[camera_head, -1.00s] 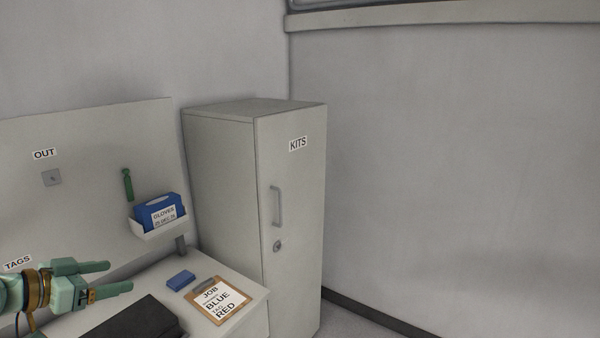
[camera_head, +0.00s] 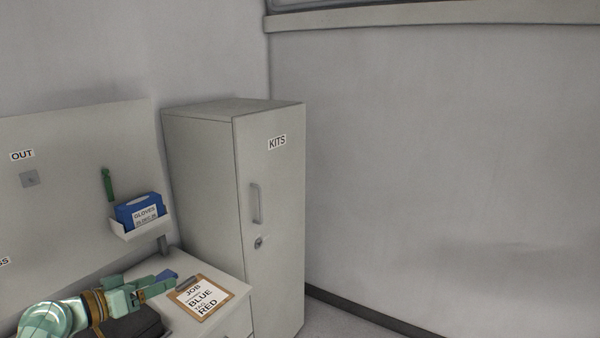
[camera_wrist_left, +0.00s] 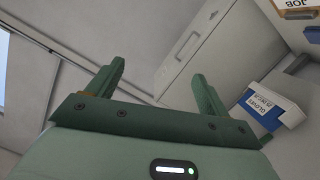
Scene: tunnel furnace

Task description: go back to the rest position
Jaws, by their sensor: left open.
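My left gripper (camera_head: 154,289) is green and comes in at the lower left of the head view, above the bench top. Its fingers point right, toward the clipboard. In the left wrist view my left gripper (camera_wrist_left: 158,85) has its two fingers spread apart with nothing between them. Beyond the fingers are the tall cabinet's side and the blue gloves box. My right gripper is in neither view.
A clipboard (camera_head: 201,299) and a blue block (camera_head: 166,275) lie on the bench, beside a dark case (camera_head: 135,325). A gloves box (camera_head: 140,211) sits in a wall holder. The closed KITS cabinet (camera_head: 270,215) stands right of the bench. Floor shows at the cabinet's right.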

